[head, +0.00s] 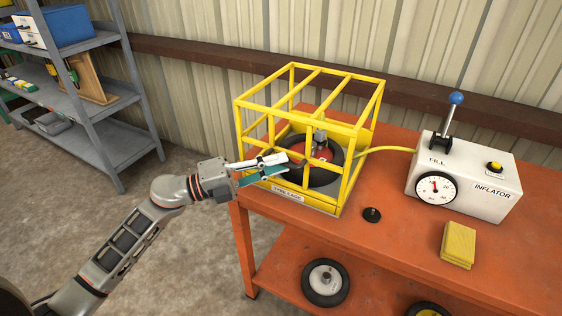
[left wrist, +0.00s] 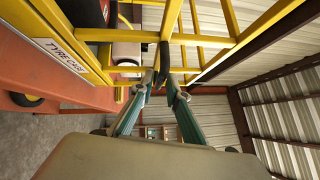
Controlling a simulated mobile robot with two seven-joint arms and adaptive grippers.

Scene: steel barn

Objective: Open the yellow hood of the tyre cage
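The tyre cage (head: 330,203) stands on the orange bench, with its yellow barred hood (head: 346,92) down over a black tyre (head: 318,178) with a red hub. My left gripper (head: 288,163) reaches in from the left to the cage's front side, level with the lower bars. In the left wrist view its teal fingers (left wrist: 161,78) converge on a dark handle-like bar (left wrist: 164,58) beside the yellow bars and look shut on it. The exact finger contact is small and partly hidden. My right gripper is not in view.
The white inflator (head: 465,180) with gauge and blue-knobbed lever stands to the right, with a yellow hose (head: 388,149) to the cage. A black knob (head: 372,214) and yellow block (head: 458,245) lie on the orange bench (head: 395,250). Grey shelves (head: 112,125) stand left.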

